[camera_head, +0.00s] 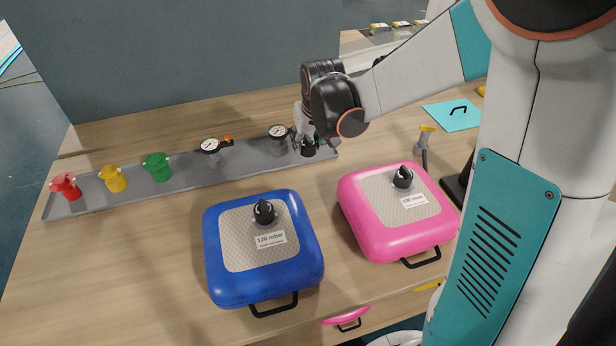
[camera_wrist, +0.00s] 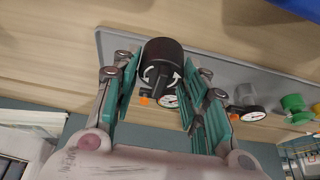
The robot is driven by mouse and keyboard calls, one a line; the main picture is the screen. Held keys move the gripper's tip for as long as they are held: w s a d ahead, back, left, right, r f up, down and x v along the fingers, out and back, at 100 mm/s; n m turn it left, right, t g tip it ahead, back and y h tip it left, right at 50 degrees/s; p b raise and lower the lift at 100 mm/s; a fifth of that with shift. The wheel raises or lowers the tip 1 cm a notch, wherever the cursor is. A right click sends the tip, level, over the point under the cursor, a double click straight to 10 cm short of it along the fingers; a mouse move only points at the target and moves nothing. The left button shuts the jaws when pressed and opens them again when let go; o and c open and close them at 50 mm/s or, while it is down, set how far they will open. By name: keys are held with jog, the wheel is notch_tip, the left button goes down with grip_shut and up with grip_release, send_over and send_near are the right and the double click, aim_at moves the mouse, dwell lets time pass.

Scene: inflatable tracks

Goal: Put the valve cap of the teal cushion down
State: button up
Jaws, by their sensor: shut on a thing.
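A black valve cap (camera_wrist: 163,58) with white curved arrows is between the teal fingers of my gripper (camera_wrist: 160,78) in the wrist view. In the head view the dark cap (camera_head: 309,151) is under my gripper (camera_head: 307,140), at the right end of the long grey tray (camera_head: 240,174). I cannot tell whether the cap touches the tray. A flat teal piece (camera_head: 440,115) with a black handle lies at the back right, partly behind my arm. I cannot tell whether it is the teal cushion.
Two gauges (camera_head: 279,135) (camera_head: 210,148) and green (camera_head: 157,167), yellow (camera_head: 113,178) and red (camera_head: 65,187) fittings stand on the tray. Blue (camera_head: 220,290) and pink (camera_head: 365,240) cushions with black caps lie in front.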

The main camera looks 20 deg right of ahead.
notch_tip(320, 180, down, 12)
jog(key=b, duration=0.3)
jog(key=shift+b, duration=0.4)
jog(key=shift+f, duration=0.1)
jog(key=o, duration=1)
jog(key=p+v, duration=0.4)
jog(key=v, duration=0.9)
jog(key=s+r+t, duration=0.1)
jog(key=s+r, duration=0.2)
jog(key=s, duration=0.3)
jog(key=s+r, duration=0.4)
jog(key=s, duration=0.3)
jog(key=s+r+t, duration=0.1)
jog(key=s+r, duration=0.3)
jog(key=s, duration=0.3)
jog(key=shift+s+t, duration=0.2)
jog(key=shift+t, duration=0.1)
